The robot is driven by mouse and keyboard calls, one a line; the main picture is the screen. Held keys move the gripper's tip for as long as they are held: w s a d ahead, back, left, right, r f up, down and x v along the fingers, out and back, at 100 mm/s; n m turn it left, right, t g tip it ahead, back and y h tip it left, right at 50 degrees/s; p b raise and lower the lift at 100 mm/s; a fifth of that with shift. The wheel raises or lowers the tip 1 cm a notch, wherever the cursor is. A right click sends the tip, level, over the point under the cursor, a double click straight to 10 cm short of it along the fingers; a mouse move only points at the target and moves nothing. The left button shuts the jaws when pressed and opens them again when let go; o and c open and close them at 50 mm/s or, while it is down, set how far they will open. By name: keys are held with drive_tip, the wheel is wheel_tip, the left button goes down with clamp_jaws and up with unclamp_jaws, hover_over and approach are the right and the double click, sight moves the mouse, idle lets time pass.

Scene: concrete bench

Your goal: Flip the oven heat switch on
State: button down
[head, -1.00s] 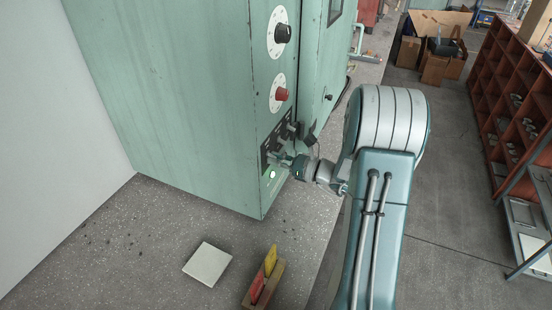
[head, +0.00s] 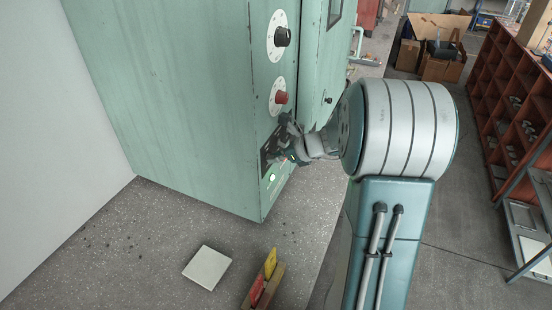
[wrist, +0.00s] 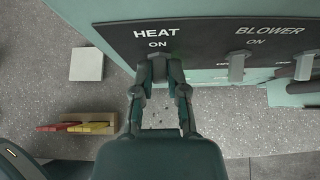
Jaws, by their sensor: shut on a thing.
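The oven is a pale green cabinet (head: 170,90) at the left of the head view. Its dark switch panel (wrist: 200,35) fills the top of the wrist view, with HEAT and BLOWER labels, each with ON below. My gripper (wrist: 158,73) is just below the HEAT ON label, its fingers closed around the heat switch lever (wrist: 158,66). The fingers hide most of that lever, so I cannot tell its position for sure. The pale blower switch (wrist: 237,66) is to the right, apart from the fingers. In the head view my gripper (head: 285,148) covers much of the panel.
A black knob (head: 282,37) and a red knob (head: 281,97) sit above the panel, and a green light (head: 272,178) glows below. On the concrete bench are a white tile (head: 207,267) and a wooden holder (head: 263,285) with red and yellow pieces. Red shelving (head: 500,110) stands at right.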

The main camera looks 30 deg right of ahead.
drive_tip(key=shift+w+r+g+h, duration=0.2)
drive_tip(key=shift+r+g+h, duration=0.1)
drive_tip(key=shift+g, duration=0.1)
drive_tip(key=c, duration=0.7)
unclamp_jaws()
drive_tip(key=shift+a+f, duration=0.1)
drive_tip(key=shift+f, duration=0.05)
drive_tip(key=shift+o, duration=0.2)
drive_tip(key=v, duration=1.2)
